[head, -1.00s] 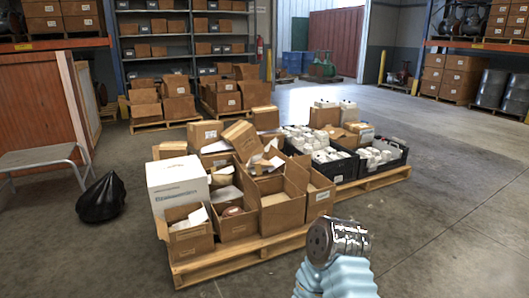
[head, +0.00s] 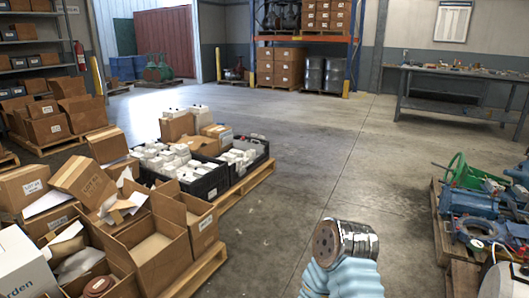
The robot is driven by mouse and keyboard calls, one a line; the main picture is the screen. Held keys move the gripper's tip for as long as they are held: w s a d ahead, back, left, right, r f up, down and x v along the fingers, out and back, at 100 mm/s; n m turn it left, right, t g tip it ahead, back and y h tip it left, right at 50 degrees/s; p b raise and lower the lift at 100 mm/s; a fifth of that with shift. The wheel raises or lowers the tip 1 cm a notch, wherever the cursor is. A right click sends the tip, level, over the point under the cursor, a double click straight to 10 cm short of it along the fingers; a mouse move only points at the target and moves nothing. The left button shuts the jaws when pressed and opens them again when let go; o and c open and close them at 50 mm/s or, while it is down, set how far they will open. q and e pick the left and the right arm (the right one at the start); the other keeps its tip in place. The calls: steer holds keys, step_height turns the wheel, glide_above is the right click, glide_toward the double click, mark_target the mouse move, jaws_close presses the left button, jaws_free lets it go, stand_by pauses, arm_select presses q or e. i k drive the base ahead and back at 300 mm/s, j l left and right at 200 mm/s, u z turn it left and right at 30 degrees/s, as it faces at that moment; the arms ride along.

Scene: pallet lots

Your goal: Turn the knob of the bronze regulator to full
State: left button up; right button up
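I cannot make out a bronze regulator or its knob in the head view. A pallet (head: 438,226) at the right edge holds mixed machine parts, among them a green handwheel (head: 457,170) and blue pump-like parts (head: 470,203). A small round part (head: 499,251), possibly a gauge, is among them, and the frame cuts this lot off. A light blue sleeved link of my own arm with a metal end shows at the bottom, right of centre. No gripper fingers show in the view.
A pallet (head: 255,182) with open cartons and black crates (head: 212,181) stands at the left. Clear concrete floor (head: 320,150) lies between it and the parts pallet. A workbench (head: 450,105) stands at the back right, and a loaded rack (head: 357,40) stands at the back.

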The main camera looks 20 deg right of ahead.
mark_target(498, 248)
steer(key=i+l+z, duration=0.15)
steer(key=i+z, duration=0.15)
steer(key=z, duration=0.15)
steer(key=i+z, duration=0.65)
steer(key=z, duration=0.2)
steer(key=i+z, duration=0.35)
steer(key=i, duration=0.3)
steer(key=i+j+z, duration=0.1)
steer(key=i+z, duration=0.2)
steer(key=i, duration=0.35)
